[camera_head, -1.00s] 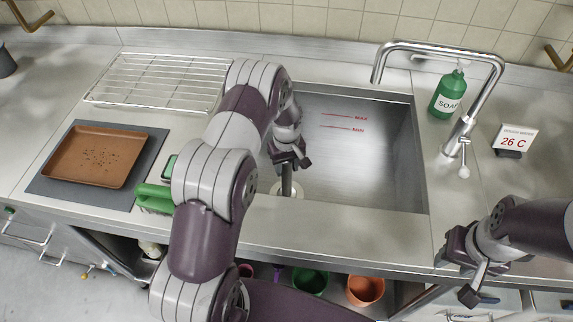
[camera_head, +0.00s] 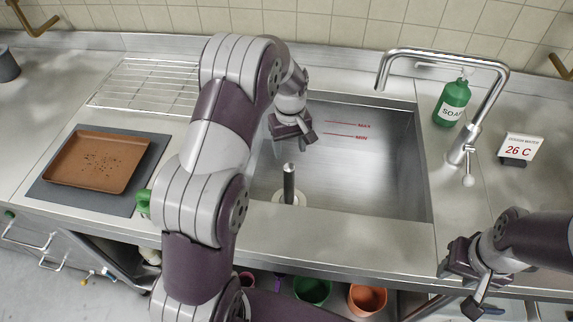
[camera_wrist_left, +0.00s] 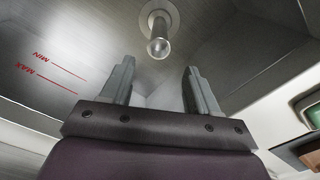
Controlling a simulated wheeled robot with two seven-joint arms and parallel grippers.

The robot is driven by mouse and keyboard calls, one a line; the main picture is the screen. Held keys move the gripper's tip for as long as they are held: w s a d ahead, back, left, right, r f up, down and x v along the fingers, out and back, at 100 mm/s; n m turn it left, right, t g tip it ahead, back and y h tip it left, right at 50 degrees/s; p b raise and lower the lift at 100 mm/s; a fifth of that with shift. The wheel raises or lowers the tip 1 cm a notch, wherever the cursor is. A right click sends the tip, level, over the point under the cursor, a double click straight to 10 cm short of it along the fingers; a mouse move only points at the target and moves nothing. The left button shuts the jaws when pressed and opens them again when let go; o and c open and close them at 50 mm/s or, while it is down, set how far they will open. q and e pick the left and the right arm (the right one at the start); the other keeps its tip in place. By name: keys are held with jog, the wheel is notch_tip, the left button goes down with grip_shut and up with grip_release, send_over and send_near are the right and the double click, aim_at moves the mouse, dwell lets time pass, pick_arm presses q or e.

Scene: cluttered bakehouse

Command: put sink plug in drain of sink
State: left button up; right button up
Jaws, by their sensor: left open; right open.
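The sink plug (camera_head: 289,184) is a dark metal upright post standing at the drain (camera_head: 288,200), a pale ring in the floor of the steel sink (camera_head: 370,170). The plug also shows in the left wrist view (camera_wrist_left: 159,45), with the round drain flange (camera_wrist_left: 160,14) around its base. My left gripper (camera_head: 296,141) is open and empty above the plug, apart from it. In the left wrist view its two fingers (camera_wrist_left: 158,82) are spread with the plug beyond their tips. My right gripper (camera_head: 470,285) is open at the counter's front edge, far from the sink.
A brown tray (camera_head: 97,160) and a wire rack (camera_head: 150,84) lie left. Coloured buckets (camera_head: 367,298) stand below the counter.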

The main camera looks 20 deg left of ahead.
pick_arm(q)
jog(key=s+d+r+m, duration=0.2)
jog(key=s+m, duration=0.1)
jog(key=s, duration=0.3)
jog(key=s+d+r+m+t, duration=0.1)
jog(key=s+d+r+m, duration=0.1)
jog(key=s, duration=0.5)
jog(key=s+d+r+m, duration=0.2)
jog(key=s+m, duration=0.1)
jog(key=s, duration=0.3)
jog(key=shift+s+r+m, duration=0.15)
jog(key=shift+s+m, duration=0.15)
jog(key=shift+s, duration=0.45)
